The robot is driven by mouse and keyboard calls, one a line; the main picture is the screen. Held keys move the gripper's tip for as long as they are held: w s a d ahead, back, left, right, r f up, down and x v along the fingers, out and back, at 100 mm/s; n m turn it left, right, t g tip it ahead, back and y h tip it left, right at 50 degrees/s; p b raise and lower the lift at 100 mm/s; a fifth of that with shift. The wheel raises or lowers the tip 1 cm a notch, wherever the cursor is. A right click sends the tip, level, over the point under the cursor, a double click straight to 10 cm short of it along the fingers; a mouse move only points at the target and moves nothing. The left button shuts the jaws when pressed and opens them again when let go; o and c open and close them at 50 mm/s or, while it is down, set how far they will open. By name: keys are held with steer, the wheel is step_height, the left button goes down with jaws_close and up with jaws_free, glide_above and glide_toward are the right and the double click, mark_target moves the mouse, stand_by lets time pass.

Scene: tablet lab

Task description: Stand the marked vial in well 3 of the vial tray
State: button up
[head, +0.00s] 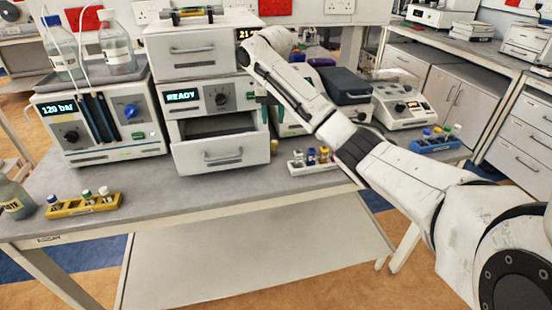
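Three small vial trays stand on the grey bench: a yellow tray (70,212) at the front left, a white tray (300,170) near the middle, and a blue tray (440,149) at the right. Each holds several capped vials. The white tray's vials (311,157) have dark blue, yellowish and white parts. I cannot tell which vial is marked, nor read any well numbers.
An open drawer (221,155) juts out below the "READY" panel (210,98). A pump unit (100,130) with bottles on top stands at the left. The bench front between the yellow and white trays is clear.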

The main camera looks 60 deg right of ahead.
mark_target(274, 142)
steer(key=f, duration=0.3)
steer(key=d+f, duration=0.1)
steer(key=f, duration=0.6)
steer(key=shift+w+d+f+p, duration=0.15)
steer(key=shift+p, duration=0.15)
jaws_close()
